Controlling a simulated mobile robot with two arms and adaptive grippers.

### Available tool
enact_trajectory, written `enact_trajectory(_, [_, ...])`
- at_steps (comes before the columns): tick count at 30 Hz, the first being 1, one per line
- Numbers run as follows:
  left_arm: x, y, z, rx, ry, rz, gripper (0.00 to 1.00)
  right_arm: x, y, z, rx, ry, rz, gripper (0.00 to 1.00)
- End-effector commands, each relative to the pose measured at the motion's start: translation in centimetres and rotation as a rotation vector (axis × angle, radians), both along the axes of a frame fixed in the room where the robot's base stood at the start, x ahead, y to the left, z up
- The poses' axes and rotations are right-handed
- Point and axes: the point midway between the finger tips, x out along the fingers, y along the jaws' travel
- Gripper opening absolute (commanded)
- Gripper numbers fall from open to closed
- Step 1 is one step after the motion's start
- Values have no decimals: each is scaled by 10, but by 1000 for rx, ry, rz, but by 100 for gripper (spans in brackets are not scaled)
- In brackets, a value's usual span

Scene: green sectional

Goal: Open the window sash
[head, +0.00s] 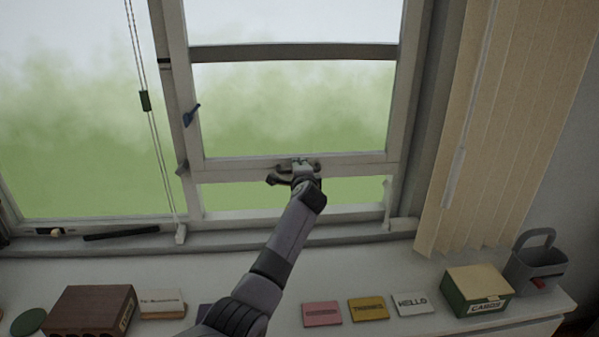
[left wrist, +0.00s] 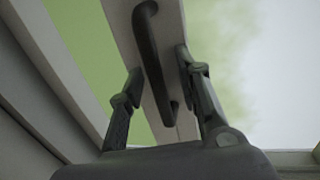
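The window sash (head: 240,167) is a pale framed pane with a crossbar. A strip of green outdoors shows between its bottom rail and the lower frame (head: 240,217). A dark bar handle (left wrist: 150,60) is on the bottom rail (left wrist: 128,35) in the left wrist view. My left gripper (head: 294,174) is at the middle of that rail and hides most of the handle in the head view. In the left wrist view, the gripper's fingers (left wrist: 160,82) are apart, one on each side of the handle, with gaps visible. My right gripper is in neither view.
A blind cord (head: 146,101) hangs left; beige vertical blinds (head: 510,120) hang right. Below the sill, a white surface (head: 385,270) holds a brown box (head: 90,311), several cards, a green card box (head: 476,290) and a grey caddy (head: 537,262).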

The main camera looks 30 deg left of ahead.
Motion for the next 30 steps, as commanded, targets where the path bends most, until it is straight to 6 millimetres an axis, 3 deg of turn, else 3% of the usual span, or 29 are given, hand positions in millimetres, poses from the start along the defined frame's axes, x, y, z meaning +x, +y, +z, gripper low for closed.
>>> enact_trajectory(8, [-15,-9,3,1,-1,0,32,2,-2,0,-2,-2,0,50])
enact_trajectory(21, [-77,-47,18,-2,-1,-2,32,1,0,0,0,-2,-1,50])
enact_trajectory(30, [-99,-61,24,0,0,0,32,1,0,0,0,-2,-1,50])
